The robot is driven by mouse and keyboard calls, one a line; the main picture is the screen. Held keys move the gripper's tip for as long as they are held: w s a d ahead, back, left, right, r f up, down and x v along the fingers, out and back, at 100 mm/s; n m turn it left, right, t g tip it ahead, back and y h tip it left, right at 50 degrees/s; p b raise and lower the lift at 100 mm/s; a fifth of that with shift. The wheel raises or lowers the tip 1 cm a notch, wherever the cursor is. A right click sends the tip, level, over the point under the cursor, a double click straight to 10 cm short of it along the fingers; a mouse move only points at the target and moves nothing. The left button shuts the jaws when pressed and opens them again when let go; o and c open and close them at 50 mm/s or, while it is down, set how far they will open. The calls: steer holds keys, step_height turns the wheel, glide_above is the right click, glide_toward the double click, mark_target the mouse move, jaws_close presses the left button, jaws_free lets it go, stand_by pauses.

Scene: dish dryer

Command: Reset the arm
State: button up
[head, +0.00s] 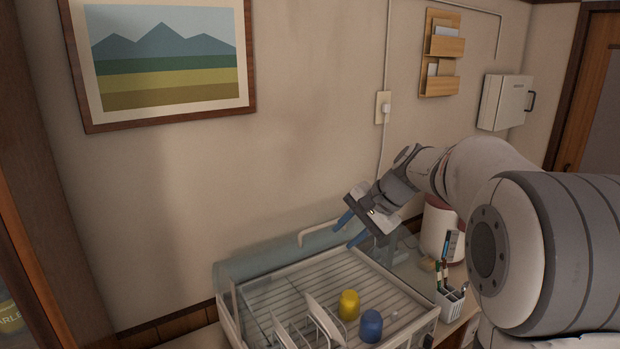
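My arm reaches in from the right in the head view. My gripper (351,231) hangs above the back right part of the dish dryer (262,264). Its two blue fingers are spread apart, with nothing visible between them. A yellow cup (349,305) and a blue cup (370,325) stand on the dryer's rack (305,283), below and apart from the gripper. White plates (324,318) stand in slots to the left of the cups.
A pen holder (451,302) and a white and red container (436,229) stand right of the dryer, close to my arm. The wall behind carries a framed picture (165,55), a wooden letter rack (442,52) and a white box (503,102). Air above the dryer's left side is free.

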steer(key=s+d+f+n+h, duration=0.1)
steer(key=s+f+n+h, duration=0.1)
steer(key=s, duration=0.7)
steer(key=s+d+f+n+h, duration=0.2)
steer(key=s+f+n, duration=0.1)
steer(key=s, duration=0.6)
steer(key=s+d+f+n+h, duration=0.1)
steer(key=s+f+n+h, duration=0.1)
steer(key=s, duration=0.8)
steer(key=shift+d+f+n, duration=0.25)
steer(key=shift+f+n, duration=0.25)
